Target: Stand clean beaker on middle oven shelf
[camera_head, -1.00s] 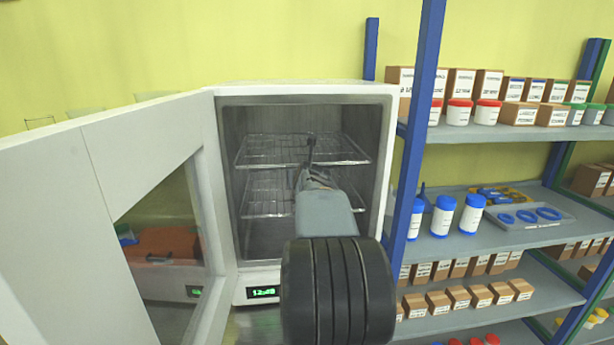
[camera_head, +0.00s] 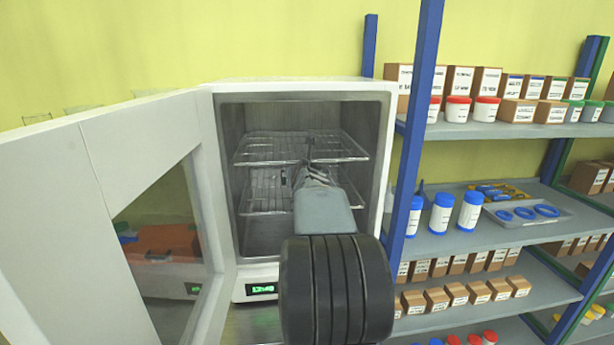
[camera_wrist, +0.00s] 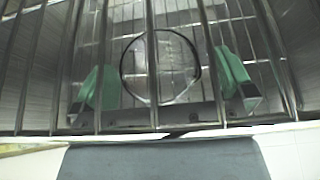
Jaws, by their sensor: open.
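The white oven (camera_head: 385,150) stands with its door (camera_head: 110,160) swung open to the left. Inside are an upper wire shelf (camera_head: 265,150) and a lower wire shelf (camera_head: 262,195). My gripper (camera_head: 297,172) reaches into the oven, below the upper shelf. In the wrist view the open gripper (camera_wrist: 165,85) shows its green fingers through the upper shelf's wires. The round rim of the clear beaker (camera_wrist: 160,37) lies between the fingers, with gaps on both sides. The beaker seems upright; what it rests on is hard to tell. My gripper and arm hide it in the head view.
A blue-post rack (camera_head: 410,150) with jars and boxes stands close on the right. The open door bounds the left side. The oven's front edge lies just below my wrist. Glassware (camera_head: 85,108) shows behind the door.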

